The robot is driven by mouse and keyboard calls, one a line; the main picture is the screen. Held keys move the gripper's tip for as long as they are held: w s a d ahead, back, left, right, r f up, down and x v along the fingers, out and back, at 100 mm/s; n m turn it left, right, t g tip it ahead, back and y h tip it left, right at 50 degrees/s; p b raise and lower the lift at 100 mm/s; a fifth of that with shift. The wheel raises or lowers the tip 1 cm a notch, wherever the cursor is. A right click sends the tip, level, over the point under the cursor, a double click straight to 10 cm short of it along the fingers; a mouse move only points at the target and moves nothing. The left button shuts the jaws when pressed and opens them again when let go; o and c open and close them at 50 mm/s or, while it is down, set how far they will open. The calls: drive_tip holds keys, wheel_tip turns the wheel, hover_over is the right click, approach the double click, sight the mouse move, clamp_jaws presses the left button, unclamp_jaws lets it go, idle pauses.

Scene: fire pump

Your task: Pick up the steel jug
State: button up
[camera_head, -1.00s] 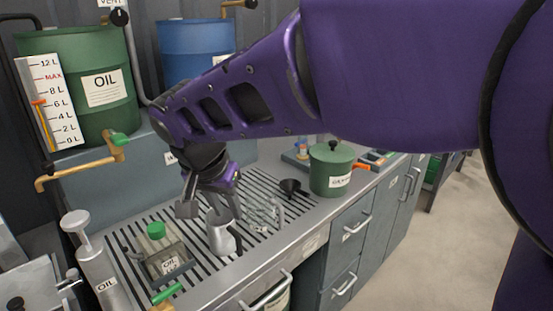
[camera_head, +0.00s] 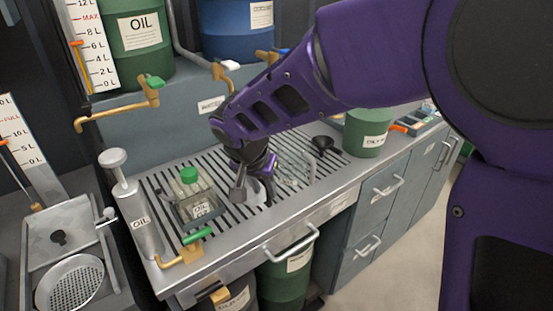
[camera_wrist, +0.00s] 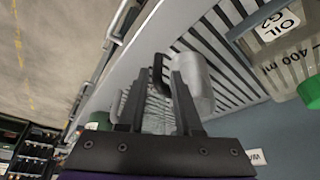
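The steel jug (camera_head: 254,197) stands on the slatted drain top of the bench, partly hidden by my gripper (camera_head: 254,182) in the head view. In the wrist view the jug (camera_wrist: 198,80) is a plain grey cylinder with a black handle (camera_wrist: 157,72). My gripper (camera_wrist: 158,85) is open there, its two fingers well apart. The right finger overlaps the jug's side and the handle shows between the fingertips. I cannot tell whether either finger touches it.
A clear oil container with a green cap (camera_head: 189,175) stands left of the jug. A clear glass jug (camera_head: 296,167) stands close on the right. A black funnel (camera_head: 323,144) and a green pot (camera_head: 367,132) are farther right. An oil pump can (camera_head: 137,215) stands at the left.

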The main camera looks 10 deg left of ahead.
sight(267, 192)
drive_tip(key=x, duration=0.5)
drive_tip(key=shift+d+b, duration=0.15)
drive_tip(key=shift+b, duration=0.15)
clamp_jaws()
drive_tip(key=shift+r, duration=0.1)
idle(0.9)
